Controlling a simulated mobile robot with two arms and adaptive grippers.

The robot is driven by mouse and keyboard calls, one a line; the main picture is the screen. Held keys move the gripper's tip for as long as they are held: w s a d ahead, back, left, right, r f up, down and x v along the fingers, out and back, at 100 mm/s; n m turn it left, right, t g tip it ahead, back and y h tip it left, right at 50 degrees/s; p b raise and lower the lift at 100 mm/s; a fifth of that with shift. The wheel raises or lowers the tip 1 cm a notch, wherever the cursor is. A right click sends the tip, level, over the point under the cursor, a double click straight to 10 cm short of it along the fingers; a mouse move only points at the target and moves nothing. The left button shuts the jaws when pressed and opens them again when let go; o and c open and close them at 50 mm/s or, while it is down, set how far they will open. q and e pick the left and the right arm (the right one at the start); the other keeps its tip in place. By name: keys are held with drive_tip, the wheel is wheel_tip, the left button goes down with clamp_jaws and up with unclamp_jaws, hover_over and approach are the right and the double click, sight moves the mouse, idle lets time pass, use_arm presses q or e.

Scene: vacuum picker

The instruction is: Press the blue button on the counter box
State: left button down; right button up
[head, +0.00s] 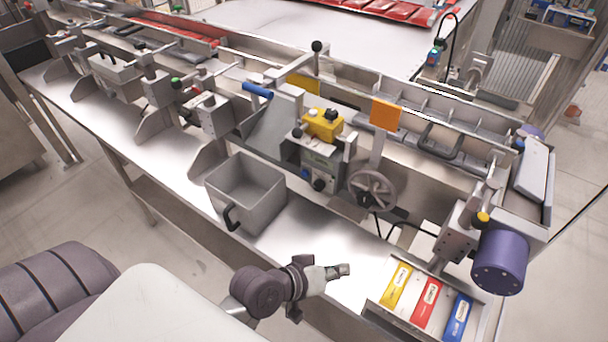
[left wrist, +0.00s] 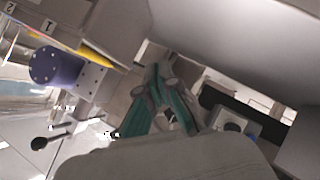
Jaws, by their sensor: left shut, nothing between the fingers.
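The counter box (head: 322,163) is a grey box with a small display, mounted on the machine near the middle of the head view. A small blue button (head: 305,173) shows on its front, left of a black knob (head: 319,184). My left gripper (head: 345,269) is shut and empty. It is in front of the machine, below the counter box in the picture and apart from it. The left wrist view shows its green-padded fingers (left wrist: 165,100) close together. I cannot make out the blue button in that view. My right gripper is not in view.
A grey open bin (head: 247,187) with a black handle stands left of the counter box. A handwheel (head: 372,190) is to its right. A yellow control box (head: 323,124) sits above it. A tray (head: 375,308) of yellow, red and blue packets and a purple motor (head: 499,262) are at right.

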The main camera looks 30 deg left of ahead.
sight(305, 174)
use_arm(q)
drive_tip(key=w+a+r+n+t+y, duration=0.4)
drive_tip(key=w+a+r+n+t, duration=0.35)
drive_tip(key=n, duration=0.65)
drive_tip(key=a+f+n+g+y, duration=0.1)
drive_tip(key=a+f+n+y, duration=0.1)
drive_tip(key=a+n+y, duration=0.2)
drive_tip(key=a+f+n+g+y, duration=0.2)
drive_tip(key=a+n+y, duration=0.2)
drive_tip(key=n, duration=0.4)
drive_tip(key=a+f+n+g+y, duration=0.1)
drive_tip(key=a+f+n+y, duration=0.1)
drive_tip(key=a+n+y, duration=0.2)
drive_tip(key=shift+s+a+n+g, duration=0.1)
drive_tip(key=shift+a+n+g, duration=0.2)
drive_tip(key=shift+n, duration=0.8)
drive_tip(key=shift+s+a+f+n+g+y, duration=0.2)
drive_tip(key=shift+s+f+n+g+y, duration=0.1)
drive_tip(key=shift+f+n+g, duration=0.1)
drive_tip(key=shift+w, duration=0.1)
drive_tip(key=w+b, duration=0.1)
drive_tip(key=w, duration=0.7)
drive_tip(key=shift+w+d+b, duration=0.35)
drive_tip(key=shift+w+d, duration=0.05)
